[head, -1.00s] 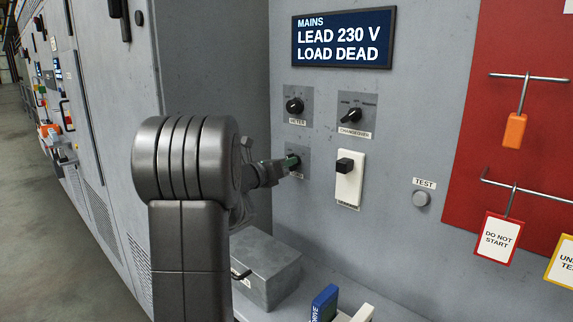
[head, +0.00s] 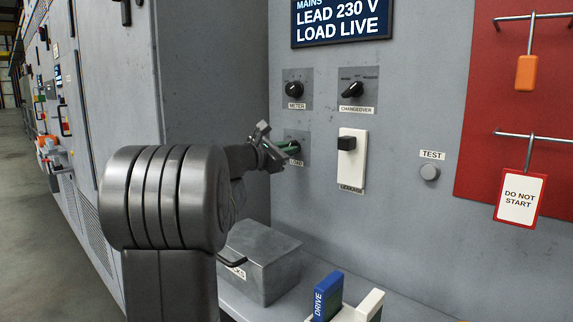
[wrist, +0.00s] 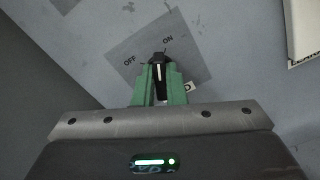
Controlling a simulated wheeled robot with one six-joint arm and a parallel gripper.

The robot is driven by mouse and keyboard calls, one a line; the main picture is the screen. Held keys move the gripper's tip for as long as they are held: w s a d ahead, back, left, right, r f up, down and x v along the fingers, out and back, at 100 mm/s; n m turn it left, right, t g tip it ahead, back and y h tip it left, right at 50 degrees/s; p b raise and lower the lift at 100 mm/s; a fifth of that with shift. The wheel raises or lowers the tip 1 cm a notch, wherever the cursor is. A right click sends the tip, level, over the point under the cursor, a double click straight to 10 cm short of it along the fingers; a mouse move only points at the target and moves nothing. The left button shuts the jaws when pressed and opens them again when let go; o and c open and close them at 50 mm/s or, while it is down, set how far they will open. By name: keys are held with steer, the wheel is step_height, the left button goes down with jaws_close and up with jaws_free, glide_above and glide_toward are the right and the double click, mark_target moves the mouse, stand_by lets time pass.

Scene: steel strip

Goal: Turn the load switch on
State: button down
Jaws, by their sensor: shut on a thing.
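The load switch is a black knob on a grey plate (head: 302,136) with a LOAD label below it. In the wrist view the knob (wrist: 159,60) has a white pointer line and sits between OFF at left and ON at upper right. The exact mark it points to is hard to tell. My gripper (wrist: 158,84) has its green fingers shut on the knob, one on each side. In the head view my gripper (head: 286,148) covers most of the knob. The mains display (head: 342,22) reads LEAD 230 V, LOAD LIVE.
Above are the meter knob (head: 294,88) and the changeover knob (head: 351,90). A white switch with a black handle (head: 346,160) is to the right, then the test button (head: 429,172). A grey box (head: 262,262) and a blue DRIVE piece (head: 325,298) are below.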

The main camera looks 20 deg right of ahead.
steer(key=shift+f+m+b, duration=0.2)
steer(key=shift+m+b, duration=1.5)
steer(key=shift+b, duration=0.05)
steer(key=c, duration=1.5)
jaws_free()
steer(key=shift+r, duration=0.1)
steer(key=shift+s, duration=0.1)
steer(key=v, duration=1.3)
steer(key=shift+a, duration=0.35)
steer(key=shift+d, duration=0.1)
